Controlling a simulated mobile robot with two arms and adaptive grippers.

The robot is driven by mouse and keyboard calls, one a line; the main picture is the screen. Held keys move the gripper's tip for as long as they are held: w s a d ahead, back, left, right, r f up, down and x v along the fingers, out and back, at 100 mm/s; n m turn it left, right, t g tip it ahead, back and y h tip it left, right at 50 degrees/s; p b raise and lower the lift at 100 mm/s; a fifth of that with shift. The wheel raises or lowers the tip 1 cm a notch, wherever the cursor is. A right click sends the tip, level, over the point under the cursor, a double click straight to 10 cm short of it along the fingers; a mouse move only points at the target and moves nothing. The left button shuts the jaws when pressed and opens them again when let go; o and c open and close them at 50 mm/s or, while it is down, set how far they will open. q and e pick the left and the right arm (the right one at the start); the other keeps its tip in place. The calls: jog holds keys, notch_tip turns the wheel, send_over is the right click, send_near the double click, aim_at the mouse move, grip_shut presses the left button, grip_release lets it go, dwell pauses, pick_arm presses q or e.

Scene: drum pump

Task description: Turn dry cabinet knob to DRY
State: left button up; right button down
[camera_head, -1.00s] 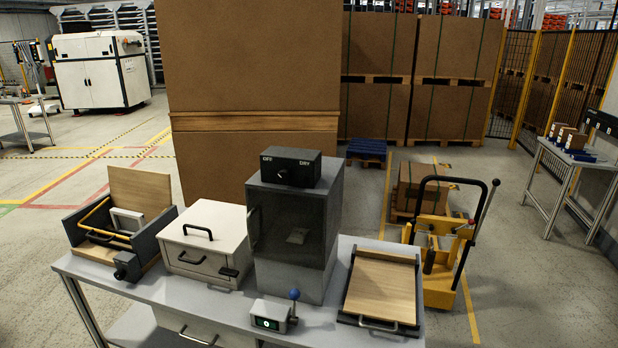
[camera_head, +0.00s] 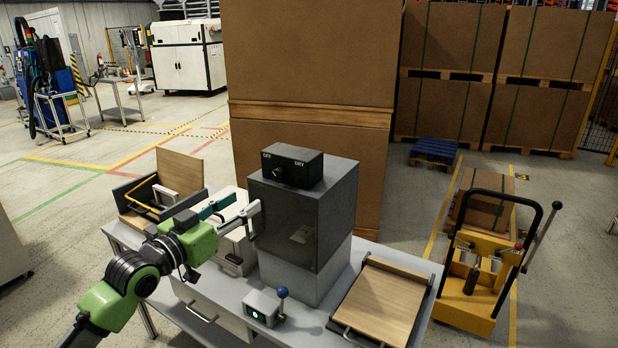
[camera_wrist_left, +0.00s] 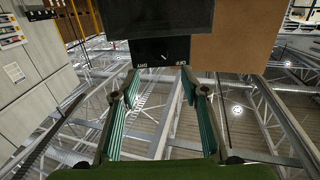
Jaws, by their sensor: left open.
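The dry cabinet (camera_head: 305,220) is a dark box with a tinted door, standing on the table. A black control box (camera_head: 292,165) sits on top, with OFF at the left and DRY at the right. In the left wrist view, the control box (camera_wrist_left: 148,51) appears upside down beyond my open left fingers (camera_wrist_left: 160,88). My right gripper is out of view.
A beige box (camera_head: 235,245), partly behind my left arm, and an open wooden-lidded box (camera_head: 180,172) stand left of the cabinet. A blue-knobbed lever device (camera_head: 264,307) is in front. A wooden board tray (camera_head: 385,303) lies right. A tall cardboard stack (camera_head: 310,75) rises behind.

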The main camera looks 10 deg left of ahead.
pick_arm(q)
jog(key=p, duration=0.2)
send_near(276, 177)
jog(key=w, duration=0.1)
jog(key=p+x, duration=0.1)
jog(key=x, duration=0.5)
jog(key=shift+w+d+p, duration=0.2)
jog(key=shift+d+p, duration=0.1)
jog(key=shift+p, duration=0.1)
jog(key=shift+x, duration=0.9)
jog(key=c, duration=1.1)
